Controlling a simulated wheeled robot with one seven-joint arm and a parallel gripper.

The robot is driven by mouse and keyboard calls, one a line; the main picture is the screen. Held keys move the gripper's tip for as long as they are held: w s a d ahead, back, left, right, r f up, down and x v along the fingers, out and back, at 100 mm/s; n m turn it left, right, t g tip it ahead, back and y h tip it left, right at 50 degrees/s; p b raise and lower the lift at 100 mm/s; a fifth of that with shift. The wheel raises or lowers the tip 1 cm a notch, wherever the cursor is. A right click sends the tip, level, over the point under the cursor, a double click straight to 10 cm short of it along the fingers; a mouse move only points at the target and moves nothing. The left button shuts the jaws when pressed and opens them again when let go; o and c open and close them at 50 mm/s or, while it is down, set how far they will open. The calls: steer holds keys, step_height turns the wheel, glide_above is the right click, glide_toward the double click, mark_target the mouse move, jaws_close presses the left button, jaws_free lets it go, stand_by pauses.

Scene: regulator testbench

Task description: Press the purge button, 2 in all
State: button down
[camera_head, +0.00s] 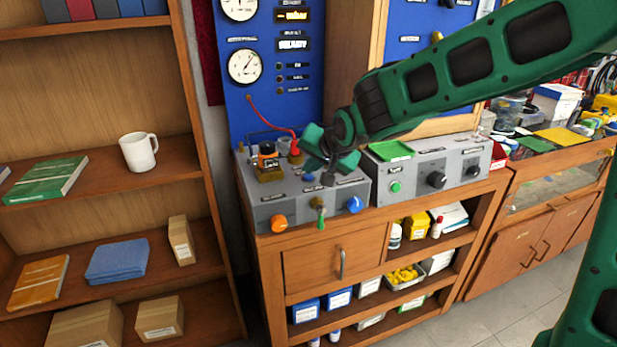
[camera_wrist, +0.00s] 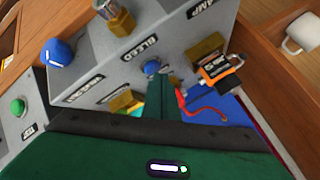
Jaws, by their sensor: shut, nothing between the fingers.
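The grey regulator box (camera_head: 255,201) stands on the wooden bench. A small blue button (camera_head: 308,177) sits on its top; it also shows in the wrist view (camera_wrist: 151,67), close to a label reading BLEED. I cannot read a purge label on any button. My gripper (camera_head: 328,179) is shut and empty, pointing down over the box top. In the wrist view its green fingers (camera_wrist: 161,88) end right beside the small blue button; I cannot tell whether they touch it. The box front has an orange knob (camera_head: 279,223), a green-tipped lever (camera_head: 319,213) and a blue knob (camera_head: 355,204).
A second grey box (camera_head: 408,181) with a green button (camera_head: 396,187) stands to the right. A blue gauge panel (camera_head: 238,107) is behind. A shelf with a white mug (camera_head: 138,151) is at left.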

mark_target(311, 178)
steer(key=shift+f, duration=0.4)
stand_by(0.5)
steer(key=shift+r, duration=0.9)
steer(key=shift+r, duration=2.5)
stand_by(0.7)
step_height(311, 178, up, 4)
steer(key=shift+w+f, duration=0.1)
steer(key=shift+f, duration=0.05)
steer(key=shift+f, duration=0.15)
stand_by(0.3)
